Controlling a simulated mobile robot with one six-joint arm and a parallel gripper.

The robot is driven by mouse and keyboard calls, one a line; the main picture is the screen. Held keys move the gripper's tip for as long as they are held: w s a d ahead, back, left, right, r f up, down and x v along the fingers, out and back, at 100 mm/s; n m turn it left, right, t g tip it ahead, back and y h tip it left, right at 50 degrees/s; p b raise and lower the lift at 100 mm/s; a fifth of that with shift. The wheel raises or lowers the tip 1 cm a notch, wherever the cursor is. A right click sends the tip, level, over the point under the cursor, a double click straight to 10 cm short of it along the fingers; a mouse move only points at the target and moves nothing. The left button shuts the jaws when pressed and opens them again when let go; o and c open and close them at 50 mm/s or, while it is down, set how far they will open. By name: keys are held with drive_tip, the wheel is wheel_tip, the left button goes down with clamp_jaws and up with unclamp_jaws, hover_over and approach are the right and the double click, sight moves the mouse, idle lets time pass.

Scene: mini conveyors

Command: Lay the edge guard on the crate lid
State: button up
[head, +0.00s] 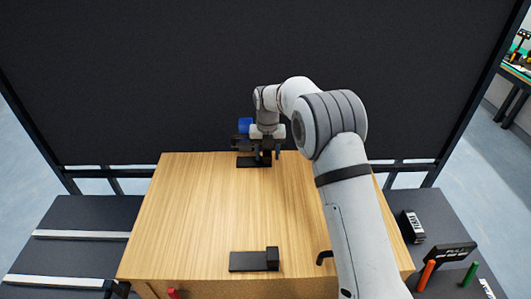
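The crate lid (215,215) is a light wood-grain top filling the middle of the head view. A black, L-shaped piece that looks like an edge guard (248,262) lies near its front edge, with a raised block at its right end. A second, similar dark piece (252,162) is at the lid's far edge, partly hidden by my gripper. My gripper (266,155) points down over this far piece. The fingers are small and dark here, so I cannot tell whether they are open, shut or touching it.
Dark side surfaces flank the crate, with pale rails (80,235) on the left. On the right are a black labelled box (412,226), an orange cylinder (426,275) and a green cylinder (470,273). A dark panel (150,80) stands behind. The lid's middle is clear.

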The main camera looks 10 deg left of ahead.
wheel_tip(320, 180, up, 12)
drive_tip(key=b, duration=0.2)
drive_tip(key=s+d+r+m, duration=0.4)
drive_tip(key=d+r+m, duration=0.3)
drive_tip(key=d+m, duration=0.15)
drive_tip(key=s+d+r+m+t, duration=0.2)
drive_tip(key=s+d+r+m, duration=0.1)
drive_tip(key=s+d+m, duration=0.9)
drive_tip(key=s+d+f+m, duration=0.3)
drive_tip(key=s+d+m, duration=0.2)
drive_tip(key=s+m, duration=0.4)
drive_tip(key=s+d+f+m+t, duration=0.1)
drive_tip(key=s+d+f+m, duration=0.3)
drive_tip(key=s+m, duration=0.5)
drive_tip(key=shift+s+d+f+b, duration=0.2)
drive_tip(key=shift+s+d+b, duration=0.1)
drive_tip(key=shift+s+d, duration=0.35)
